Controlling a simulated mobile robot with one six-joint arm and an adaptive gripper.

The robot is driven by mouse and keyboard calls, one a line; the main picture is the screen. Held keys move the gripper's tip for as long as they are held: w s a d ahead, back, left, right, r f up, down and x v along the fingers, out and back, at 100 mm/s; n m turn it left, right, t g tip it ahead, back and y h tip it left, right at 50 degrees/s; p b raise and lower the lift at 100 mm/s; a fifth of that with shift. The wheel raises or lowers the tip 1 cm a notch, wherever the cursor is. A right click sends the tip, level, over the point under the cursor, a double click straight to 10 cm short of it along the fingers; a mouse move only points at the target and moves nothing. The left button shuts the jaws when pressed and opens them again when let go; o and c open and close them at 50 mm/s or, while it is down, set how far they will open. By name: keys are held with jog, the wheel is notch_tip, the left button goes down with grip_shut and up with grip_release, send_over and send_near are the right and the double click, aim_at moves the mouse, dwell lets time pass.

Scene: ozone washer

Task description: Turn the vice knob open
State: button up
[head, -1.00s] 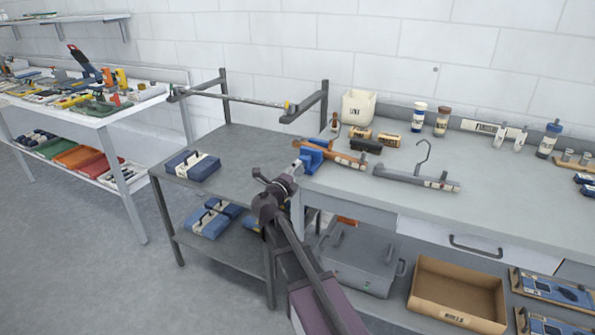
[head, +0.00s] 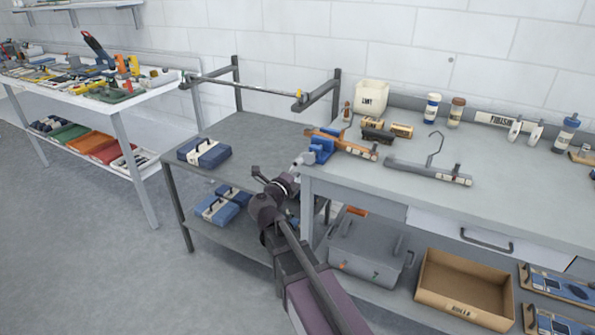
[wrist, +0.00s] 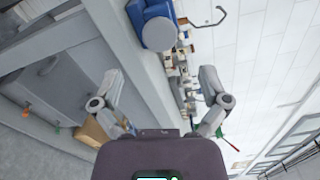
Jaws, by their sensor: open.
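In the head view my gripper (head: 296,168) is just left of the vice; a pale part there partly hides the knob side, and I cannot tell finger from knob.
A dark grey shelf cart (head: 240,128) with blue boxes stands left of the workbench (head: 440,205). A grey hanger (head: 428,171) lies right of the vice. A grey metal box (head: 368,245) and a cardboard box (head: 465,290) sit below. The floor at left is clear.

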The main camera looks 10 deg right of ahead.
jog(key=s+d+f+m+g+y, duration=0.1)
jog(key=s+d+f+m+g, duration=0.4)
jog(key=m, duration=0.6)
jog(key=s+d+f+m+g+y, duration=0.1)
jog(key=s+d+f+m+g, duration=0.4)
jog(key=m, duration=0.6)
jog(key=s+a+f+m+g+y, duration=0.2)
jog(key=s+f+m+y, duration=0.2)
jog(key=m, duration=0.7)
jog(key=s+a+f+m+g+y, duration=0.2)
jog(key=s+f+m+y, duration=0.2)
jog(key=s+m, duration=0.4)
jog(key=m, duration=0.3)
jog(key=shift+s+a+f+g+y, duration=0.15)
jog(key=shift+s+f+g+y, duration=0.15)
jog(key=shift+s, duration=0.05)
